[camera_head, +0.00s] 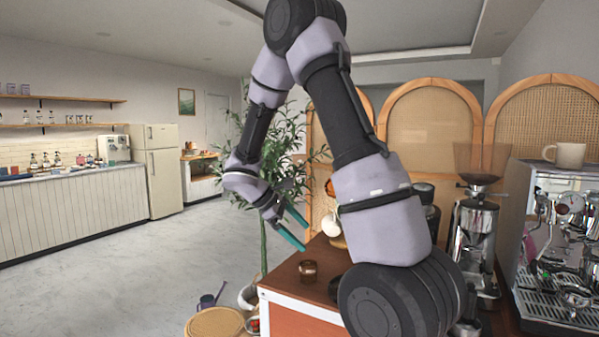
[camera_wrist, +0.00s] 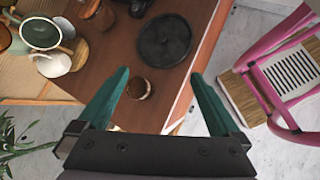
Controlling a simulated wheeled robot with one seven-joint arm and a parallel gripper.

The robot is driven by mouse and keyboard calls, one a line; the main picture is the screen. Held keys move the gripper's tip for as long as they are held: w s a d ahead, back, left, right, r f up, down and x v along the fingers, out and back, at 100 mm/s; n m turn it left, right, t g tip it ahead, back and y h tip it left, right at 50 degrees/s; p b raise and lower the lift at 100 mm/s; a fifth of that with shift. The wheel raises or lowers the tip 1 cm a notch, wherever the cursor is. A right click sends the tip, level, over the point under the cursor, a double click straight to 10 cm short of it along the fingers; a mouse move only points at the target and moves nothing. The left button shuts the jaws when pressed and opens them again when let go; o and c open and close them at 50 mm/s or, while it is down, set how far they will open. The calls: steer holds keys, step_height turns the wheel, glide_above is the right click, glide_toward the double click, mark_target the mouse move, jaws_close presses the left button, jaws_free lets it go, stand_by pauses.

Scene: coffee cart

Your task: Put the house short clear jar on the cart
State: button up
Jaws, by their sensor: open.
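A short, clear-looking jar (camera_head: 308,270) with brown showing through it stands on the brown cart top (camera_head: 285,280), near its front left corner. It also shows in the wrist view (camera_wrist: 138,88), close beside the left finger, near the cart's edge. I cannot tell for sure that it is the house jar. My gripper (camera_head: 306,238) is open, with teal fingers apart and nothing between them. It is above and behind the jar in the head view, not touching it. In the wrist view my gripper (camera_wrist: 161,73) straddles the cart's edge.
A round black disc (camera_wrist: 164,40) lies on the cart beyond the jar. Cups (camera_wrist: 42,34) stand at the left in the wrist view. A pink-framed chair (camera_wrist: 285,75) is beyond the cart edge. A grinder (camera_head: 474,235) and espresso machine (camera_head: 560,250) stand at the right.

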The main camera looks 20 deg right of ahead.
steer(key=s+a+r+m+t+y, duration=0.3)
steer(key=s+r+m+t+y, duration=0.1)
steer(key=s+r+m, duration=0.3)
steer(key=s+a+r+m+t+y, duration=0.4)
steer(key=s+r+m+y, duration=0.2)
steer(key=s+r, duration=0.4)
step_height(320, 180, up, 4)
steer(key=shift+s+a+f+m+y, duration=0.15)
steer(key=shift+s+a+m+y, duration=0.2)
steer(key=shift+m, duration=0.35)
